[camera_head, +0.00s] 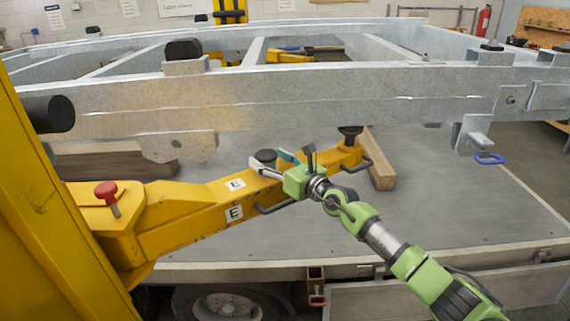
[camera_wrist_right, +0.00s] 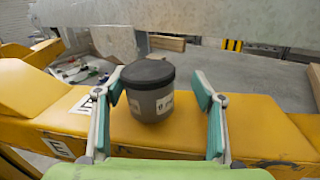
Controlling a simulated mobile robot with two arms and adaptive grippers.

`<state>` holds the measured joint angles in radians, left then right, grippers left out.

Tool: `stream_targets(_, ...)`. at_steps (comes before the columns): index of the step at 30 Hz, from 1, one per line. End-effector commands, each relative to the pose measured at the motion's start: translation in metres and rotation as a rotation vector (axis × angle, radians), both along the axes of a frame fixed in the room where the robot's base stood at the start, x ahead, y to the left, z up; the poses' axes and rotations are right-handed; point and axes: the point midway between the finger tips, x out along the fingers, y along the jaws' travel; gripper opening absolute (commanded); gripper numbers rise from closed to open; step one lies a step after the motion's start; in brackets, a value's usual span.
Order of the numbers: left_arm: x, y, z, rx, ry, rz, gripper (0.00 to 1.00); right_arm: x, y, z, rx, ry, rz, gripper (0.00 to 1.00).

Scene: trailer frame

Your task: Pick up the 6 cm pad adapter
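A dark grey cylindrical adapter with a black pad on top (camera_wrist_right: 148,95) stands upright on the yellow lift arm in the right wrist view. A pale label shows on its side, but I cannot read the size surely. Its black top (camera_head: 265,155) also shows in the head view, partly behind the gripper. My right gripper (camera_head: 282,157) is open over the yellow arm. In the wrist view its teal-padded fingers (camera_wrist_right: 161,82) are on either side of the adapter. The left finger looks close to it; a gap shows at the right finger. My left gripper is not in view.
The yellow lift arm (camera_head: 185,212) lies under the gripper. The galvanized trailer frame (camera_head: 300,95) spans above and behind. Another black pad (camera_head: 350,132) is at the arm's far end, near a wooden beam (camera_head: 379,165). The grey platform (camera_head: 455,190) is clear at right.

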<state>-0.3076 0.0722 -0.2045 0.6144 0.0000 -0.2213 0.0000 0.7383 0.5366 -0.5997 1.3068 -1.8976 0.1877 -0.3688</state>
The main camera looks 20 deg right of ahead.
Motion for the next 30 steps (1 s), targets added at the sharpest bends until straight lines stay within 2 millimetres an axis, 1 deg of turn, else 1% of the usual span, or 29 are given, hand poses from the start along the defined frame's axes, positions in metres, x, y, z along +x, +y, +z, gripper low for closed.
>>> stream_targets(3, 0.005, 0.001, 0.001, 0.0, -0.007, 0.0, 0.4, 0.0, 0.0, 0.001, 0.0, 0.0, 0.0, 0.62)
stream_targets(5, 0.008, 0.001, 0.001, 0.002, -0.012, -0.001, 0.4, 0.0, 0.0, 0.0, 0.001, 0.0, 0.0, 0.47)
stream_targets(6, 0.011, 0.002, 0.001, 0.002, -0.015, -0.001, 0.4, 0.0, 0.0, 0.0, 0.001, 0.0, 0.0, 0.37)
stream_targets(8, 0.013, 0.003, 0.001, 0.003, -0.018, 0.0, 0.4, 0.0, 0.0, 0.0, 0.001, 0.0, 0.0, 0.21)
stream_targets(9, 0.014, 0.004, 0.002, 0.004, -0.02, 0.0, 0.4, 0.0, 0.0, 0.0, 0.001, 0.0, 0.0, 0.11)
stream_targets(10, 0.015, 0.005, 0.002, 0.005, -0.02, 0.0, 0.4, 0.0, 0.0, 0.0, 0.001, 0.002, 0.0, 0.07)
stream_targets(11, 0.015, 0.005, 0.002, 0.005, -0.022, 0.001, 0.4, 0.0, 0.0, 0.003, 0.003, -0.004, -0.001, 0.07)
stream_targets(19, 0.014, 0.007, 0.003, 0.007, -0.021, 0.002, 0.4, -0.001, 0.001, 0.003, 0.004, -0.001, 0.002, 0.06)
stream_targets(22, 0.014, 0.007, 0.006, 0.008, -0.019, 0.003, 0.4, -0.001, 0.001, 0.009, 0.007, 0.001, 0.003, 0.06)
stream_targets(23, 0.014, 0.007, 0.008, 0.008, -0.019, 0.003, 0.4, -0.001, 0.001, 0.012, 0.01, 0.001, 0.003, 0.0)
stream_targets(26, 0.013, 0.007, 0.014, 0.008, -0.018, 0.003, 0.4, -0.003, 0.002, 0.024, 0.021, 0.005, 0.004, 0.0)
stream_targets(29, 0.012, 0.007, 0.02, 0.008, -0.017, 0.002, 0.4, -0.005, 0.003, 0.042, 0.03, 0.004, 0.006, 0.0)
stream_targets(30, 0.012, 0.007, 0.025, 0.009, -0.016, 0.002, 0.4, -0.01, 0.008, 0.048, 0.036, 0.007, 0.011, 0.0)
